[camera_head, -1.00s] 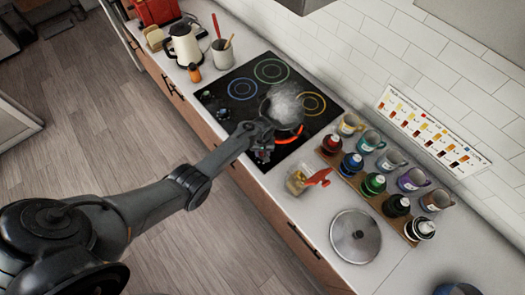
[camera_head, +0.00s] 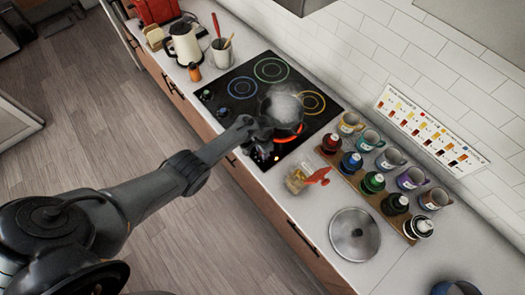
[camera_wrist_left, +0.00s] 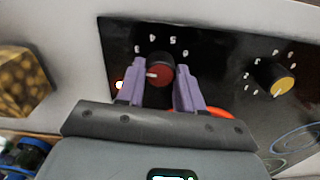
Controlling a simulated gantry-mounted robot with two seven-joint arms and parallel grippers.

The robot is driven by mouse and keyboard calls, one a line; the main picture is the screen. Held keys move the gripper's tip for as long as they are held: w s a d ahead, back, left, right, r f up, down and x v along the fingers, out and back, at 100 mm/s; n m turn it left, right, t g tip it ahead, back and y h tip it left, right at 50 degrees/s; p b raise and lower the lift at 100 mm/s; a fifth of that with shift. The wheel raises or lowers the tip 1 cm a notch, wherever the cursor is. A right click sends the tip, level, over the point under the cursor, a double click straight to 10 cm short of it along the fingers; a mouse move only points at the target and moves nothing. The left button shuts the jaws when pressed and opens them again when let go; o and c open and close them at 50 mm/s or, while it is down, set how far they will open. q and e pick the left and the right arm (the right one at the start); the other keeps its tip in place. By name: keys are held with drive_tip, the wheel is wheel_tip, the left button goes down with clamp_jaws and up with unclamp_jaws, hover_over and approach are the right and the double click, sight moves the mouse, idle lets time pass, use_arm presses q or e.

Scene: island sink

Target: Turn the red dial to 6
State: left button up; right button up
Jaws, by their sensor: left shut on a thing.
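The red dial (camera_wrist_left: 160,72) sits on the black control panel of the hob, with numbers including 3, 4, 5 and 6 printed around it. Its white mark points left in the left wrist view, below the 3. My left gripper (camera_wrist_left: 160,58) has its purple fingers on both sides of the dial and is shut on it. In the head view my left gripper (camera_head: 264,152) is at the front edge of the hob (camera_head: 235,110), and it largely hides the dial. My right gripper is not in view.
A steaming pot (camera_head: 283,108) stands beside my left gripper, by a glowing red burner ring (camera_head: 289,136). A yellow dial (camera_wrist_left: 278,78) is to the right in the wrist view. A glass container (camera_head: 297,181), a lid (camera_head: 355,235) and several bottles and mugs stand on the counter.

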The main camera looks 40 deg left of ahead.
use_arm(q)
drive_tip(key=m, duration=0.4)
drive_tip(key=shift+m+b, duration=0.3)
drive_tip(key=shift+b, duration=0.05)
drive_tip(key=m+b, duration=0.1)
drive_tip(key=m, duration=0.2)
drive_tip(key=shift+f+m, duration=0.1)
drive_tip(key=shift+m, duration=0.3)
drive_tip(key=m+b, duration=0.1)
drive_tip(key=m, duration=0.2)
drive_tip(key=shift+m, duration=0.3)
drive_tip(key=m+b, duration=0.2)
drive_tip(key=m, duration=0.1)
drive_tip(key=shift+m, duration=0.3)
drive_tip(key=m+b, duration=0.2)
drive_tip(key=m, duration=0.1)
drive_tip(key=shift+a+f+m, duration=0.1)
drive_tip(key=shift+m, duration=0.2)
drive_tip(key=m+b, duration=0.2)
drive_tip(key=shift+m, duration=0.4)
drive_tip(key=m+b, duration=0.3)
drive_tip(key=m, duration=0.1)
drive_tip(key=shift+m+b, duration=1.25)
drive_tip(key=shift+m, duration=0.15)
